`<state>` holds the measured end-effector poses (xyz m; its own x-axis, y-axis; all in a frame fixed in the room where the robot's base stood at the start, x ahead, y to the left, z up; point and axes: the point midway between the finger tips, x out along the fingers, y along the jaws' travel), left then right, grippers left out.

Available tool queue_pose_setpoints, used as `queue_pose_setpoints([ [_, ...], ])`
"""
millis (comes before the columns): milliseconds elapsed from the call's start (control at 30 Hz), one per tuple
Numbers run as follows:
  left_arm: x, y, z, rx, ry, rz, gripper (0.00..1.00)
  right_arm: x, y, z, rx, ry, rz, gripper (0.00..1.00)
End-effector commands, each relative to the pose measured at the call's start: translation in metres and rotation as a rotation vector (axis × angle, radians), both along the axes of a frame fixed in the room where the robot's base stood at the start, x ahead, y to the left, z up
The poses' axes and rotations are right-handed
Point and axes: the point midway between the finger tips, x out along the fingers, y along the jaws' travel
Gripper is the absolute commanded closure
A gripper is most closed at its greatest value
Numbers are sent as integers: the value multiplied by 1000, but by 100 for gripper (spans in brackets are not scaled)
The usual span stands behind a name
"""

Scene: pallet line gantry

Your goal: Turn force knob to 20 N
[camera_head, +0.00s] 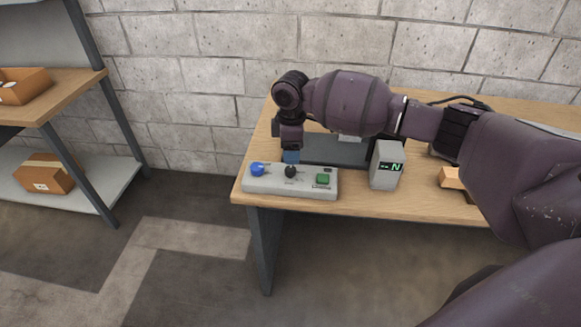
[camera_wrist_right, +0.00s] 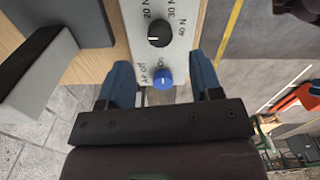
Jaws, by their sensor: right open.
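The force knob (camera_head: 290,171) is a black knob in the middle of a grey control box (camera_head: 262,184) on the bench. In the right wrist view the force knob (camera_wrist_right: 160,33) has a short white mark, with 20 N, 30 N and 40 N printed around it; which value the mark points to is unclear. My right gripper (camera_head: 291,157) points down just above and behind the knobs. In the right wrist view my right gripper (camera_wrist_right: 158,62) has its blue fingers apart and nothing held; the knob lies beyond the fingertips. My left gripper is out of view.
A blue knob (camera_head: 257,169), labelled air off and on, and a green button (camera_head: 322,179) share the box. A grey display (camera_head: 387,165) reading dashes and N stands to its right. A dark plate (camera_head: 335,150) lies behind. Shelves (camera_head: 70,90) stand left.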

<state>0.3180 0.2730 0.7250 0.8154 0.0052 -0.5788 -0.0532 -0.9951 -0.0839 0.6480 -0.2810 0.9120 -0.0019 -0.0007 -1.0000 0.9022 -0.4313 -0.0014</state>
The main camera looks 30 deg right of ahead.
Motion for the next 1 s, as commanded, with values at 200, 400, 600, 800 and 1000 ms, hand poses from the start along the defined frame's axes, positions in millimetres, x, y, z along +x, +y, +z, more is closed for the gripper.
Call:
queue_pose_setpoints([
  [200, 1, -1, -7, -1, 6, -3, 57, -1, 1, -40, 1, 4, 0, 41],
  [400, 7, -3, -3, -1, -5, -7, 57, 0, 0, -59, 0, 1, 0, 41],
  [600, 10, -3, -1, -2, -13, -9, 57, 0, 0, -65, 0, -1, 1, 41],
  [800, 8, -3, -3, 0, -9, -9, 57, 0, 0, -64, 0, -2, 0, 41],
  [1000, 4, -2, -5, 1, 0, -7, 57, 0, 0, -64, 0, -1, 0, 69],
])
